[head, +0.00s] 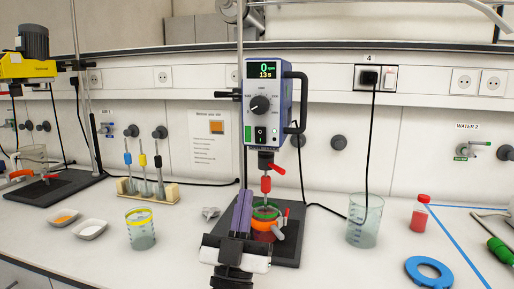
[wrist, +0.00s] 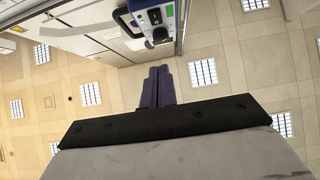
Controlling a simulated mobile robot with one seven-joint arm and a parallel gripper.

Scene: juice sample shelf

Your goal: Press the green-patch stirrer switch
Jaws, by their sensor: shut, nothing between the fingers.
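The overhead stirrer (head: 266,84) stands in the middle of the head view, blue-sided with a pale front. Its display (head: 264,71) reads 0 rpm and 13 s, above a black knob (head: 260,105). A green patch (head: 249,134) is on its lower left front, beside the black rocker switch (head: 260,135). My gripper (head: 244,194) is shut and empty, its purple fingers pointing up, below the switch in the picture and apart from it. In the wrist view my gripper (wrist: 160,70) shows closed fingers, with the stirrer (wrist: 152,18) partly in view at the top.
A red stirring shaft and an orange-ringed vessel (head: 263,226) are behind my gripper. A beaker (head: 364,222), red bottle (head: 420,214) and blue ring (head: 428,270) stand right. A yellow-rimmed beaker (head: 140,230) and pipette rack (head: 148,189) stand left. A yellow stirrer (head: 25,67) is far left.

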